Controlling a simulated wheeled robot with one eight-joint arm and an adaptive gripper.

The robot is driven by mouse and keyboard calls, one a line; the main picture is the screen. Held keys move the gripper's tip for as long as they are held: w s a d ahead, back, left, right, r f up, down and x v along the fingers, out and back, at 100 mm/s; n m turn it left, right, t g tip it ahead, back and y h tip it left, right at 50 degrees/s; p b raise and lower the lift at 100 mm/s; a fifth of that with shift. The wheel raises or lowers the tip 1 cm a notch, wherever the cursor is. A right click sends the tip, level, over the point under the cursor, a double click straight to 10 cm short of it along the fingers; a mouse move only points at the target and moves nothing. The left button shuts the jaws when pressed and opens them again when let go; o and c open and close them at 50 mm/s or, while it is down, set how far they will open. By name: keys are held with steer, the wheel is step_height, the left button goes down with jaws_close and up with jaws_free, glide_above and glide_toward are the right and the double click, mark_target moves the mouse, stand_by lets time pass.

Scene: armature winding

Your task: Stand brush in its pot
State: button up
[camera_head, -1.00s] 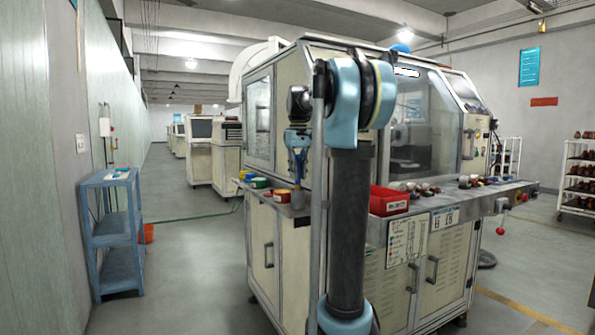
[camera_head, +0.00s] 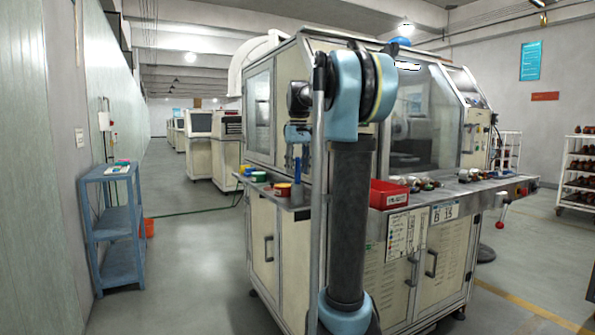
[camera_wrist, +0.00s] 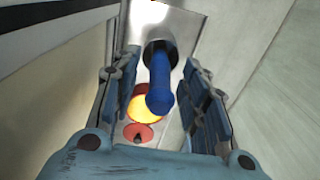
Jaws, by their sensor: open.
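The brush shows as a blue handle (camera_wrist: 158,88) in the wrist view, its near end between my gripper's fingers and clear of both. In the head view the blue handle (camera_head: 297,165) stands upright below my gripper (camera_head: 298,143). Its lower end meets a dark round pot (camera_wrist: 171,52), which also shows in the head view (camera_head: 297,194) at the front corner of the machine's ledge. The brush's bristle end is hidden. My gripper (camera_wrist: 160,95) is open and empty, above and around the top of the handle.
A red bin (camera_head: 388,196) and several small parts lie along the ledge to the right. A blue shelf (camera_head: 120,215) stands at left, with open floor between.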

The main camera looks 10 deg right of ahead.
step_height(320, 180, up, 12)
steer(key=shift+f, duration=0.1)
stand_by(0.5)
stand_by(0.7)
steer(key=s+f+m, duration=0.1)
steer(key=s+f, duration=1)
steer(key=f, duration=0.4)
steer(key=s+f+m+t, duration=0.1)
steer(key=s+f, duration=1.1)
steer(key=f, duration=0.3)
steer(key=s+f+m+t, duration=0.1)
steer(key=s+f, duration=1.1)
steer(key=f, duration=0.3)
steer(key=shift+f, duration=0.15)
steer(key=shift+d, duration=0.1)
steer(key=shift+w+f, duration=0.2)
steer(key=shift+w, duration=0.3)
